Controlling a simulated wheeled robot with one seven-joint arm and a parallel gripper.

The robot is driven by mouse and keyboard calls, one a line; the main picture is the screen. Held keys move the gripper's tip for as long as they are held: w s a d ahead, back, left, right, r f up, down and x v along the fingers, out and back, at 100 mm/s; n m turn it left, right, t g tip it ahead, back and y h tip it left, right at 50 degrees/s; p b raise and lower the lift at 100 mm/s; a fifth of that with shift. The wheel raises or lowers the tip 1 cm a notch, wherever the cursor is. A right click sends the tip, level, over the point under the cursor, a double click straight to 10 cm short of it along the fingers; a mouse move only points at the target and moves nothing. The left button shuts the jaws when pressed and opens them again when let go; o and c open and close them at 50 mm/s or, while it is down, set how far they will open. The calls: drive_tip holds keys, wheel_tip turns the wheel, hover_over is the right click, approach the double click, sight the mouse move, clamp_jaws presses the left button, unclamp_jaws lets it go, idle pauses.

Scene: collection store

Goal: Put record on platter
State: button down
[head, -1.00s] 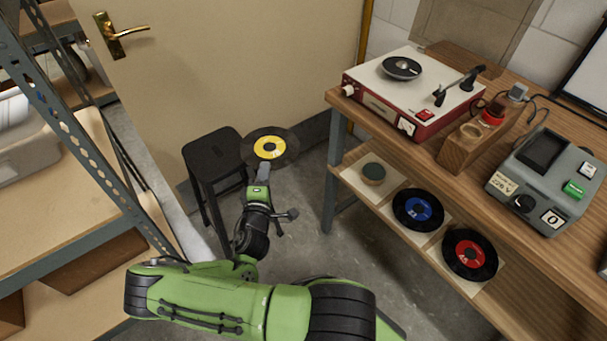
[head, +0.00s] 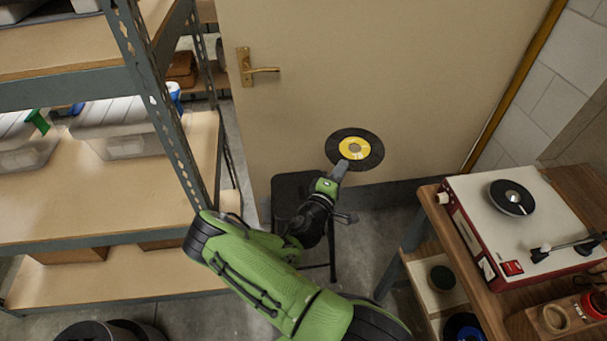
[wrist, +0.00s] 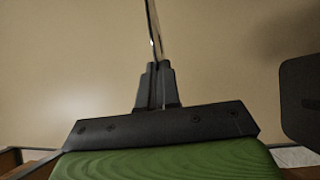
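A black record with a yellow label (head: 371,158) is held up in front of the door in the head view. My gripper (head: 339,172) is shut on the record's near edge. In the wrist view the record (wrist: 153,30) shows edge-on, pinched between the fingers of my gripper (wrist: 155,72). The record player (head: 470,220) stands on the wooden bench at the right, with a white top and red sides. Its round platter (head: 511,198) is dark with a pale centre, and its tonearm (head: 566,246) lies to the right of it. The record is well apart from the platter.
A black stool (head: 290,190) stands behind my gripper, against the door (head: 400,70). A metal shelf unit (head: 165,110) with plastic boxes is at the left. A wooden block (head: 530,322) and a lower bench shelf (head: 425,270) lie at the right.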

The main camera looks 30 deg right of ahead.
drive_tip(key=s+d+r+m+g+h+p, duration=0.1)
drive_tip(key=s+d+r+m+g+p, duration=0.2)
drive_tip(key=s+d+r+g+p, duration=0.25)
drive_tip(key=s+d+r+m+g+h+p, duration=0.2)
drive_tip(key=s+d+r+m+g+p, duration=0.25)
drive_tip(key=d, duration=0.45)
drive_tip(key=s+d+r+m+g+y+p, duration=0.1)
drive_tip(key=s+d+m+g+y+p, duration=0.15)
drive_tip(key=s+g, duration=0.45)
drive_tip(key=s+d+r+m+g+y+p, duration=0.1)
drive_tip(key=s+d+m+g+y+p, duration=0.2)
drive_tip(key=s, duration=0.7)
drive_tip(key=h+b, duration=0.2)
drive_tip(key=b, duration=0.3)
hover_over(470, 202)
drive_tip(key=f, duration=0.5)
drive_tip(key=shift+s+d+f, duration=0.2)
drive_tip(key=shift+f+y, duration=0.15)
drive_tip(key=shift+y, duration=0.1)
drive_tip(key=shift+w+a, duration=0.15)
drive_tip(key=shift+a, duration=0.15)
drive_tip(key=shift+f+b, duration=0.7)
drive_tip(key=shift+b, duration=0.45)
